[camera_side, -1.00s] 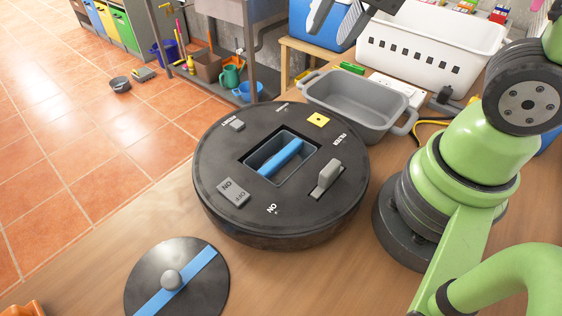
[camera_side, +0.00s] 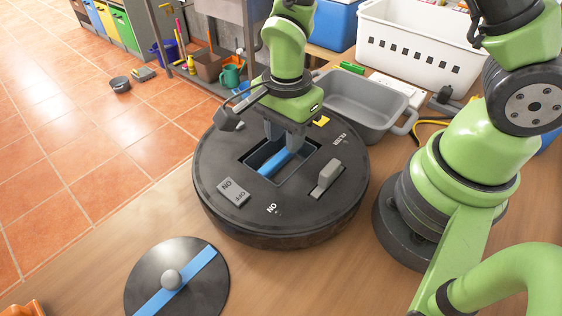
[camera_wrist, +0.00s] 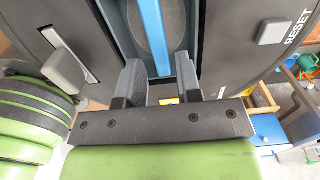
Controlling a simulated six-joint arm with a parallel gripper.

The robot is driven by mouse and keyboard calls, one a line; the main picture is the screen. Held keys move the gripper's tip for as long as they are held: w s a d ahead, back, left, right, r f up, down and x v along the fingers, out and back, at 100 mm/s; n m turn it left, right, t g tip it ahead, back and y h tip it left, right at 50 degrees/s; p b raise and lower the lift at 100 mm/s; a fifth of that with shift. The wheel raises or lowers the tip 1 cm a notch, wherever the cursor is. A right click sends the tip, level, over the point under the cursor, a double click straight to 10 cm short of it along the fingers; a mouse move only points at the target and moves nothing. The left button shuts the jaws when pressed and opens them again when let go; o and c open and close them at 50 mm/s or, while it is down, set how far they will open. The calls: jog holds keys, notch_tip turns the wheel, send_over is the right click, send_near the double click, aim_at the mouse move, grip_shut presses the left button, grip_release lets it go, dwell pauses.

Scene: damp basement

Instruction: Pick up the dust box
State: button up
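The dust box (camera_side: 262,158) sits in the rectangular recess of a round black robot vacuum (camera_side: 222,155), with a blue handle bar (camera_side: 276,163) across its top. My gripper (camera_side: 284,133) is over the far end of the dust box, pointing down. In the wrist view my gripper (camera_wrist: 160,82) is open, with one grey finger on each side of the line of the blue bar (camera_wrist: 152,30). Nothing is held. The far end of the bar is partly hidden by the fingers in the side view, and I cannot tell whether they touch it.
The vacuum's top carries a grey sliding lever (camera_side: 328,173), an ON/OFF rocker (camera_side: 233,193) and a yellow button (camera_side: 322,121). A round black lid with a blue stripe (camera_side: 207,287) lies in front. A grey tub (camera_side: 352,107) and white basket (camera_side: 425,45) stand behind.

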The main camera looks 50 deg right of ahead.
aim_at(285, 155)
notch_tip(285, 155, down, 5)
jog(key=shift+f, duration=0.1)
dwell(0.3)
grip_shut()
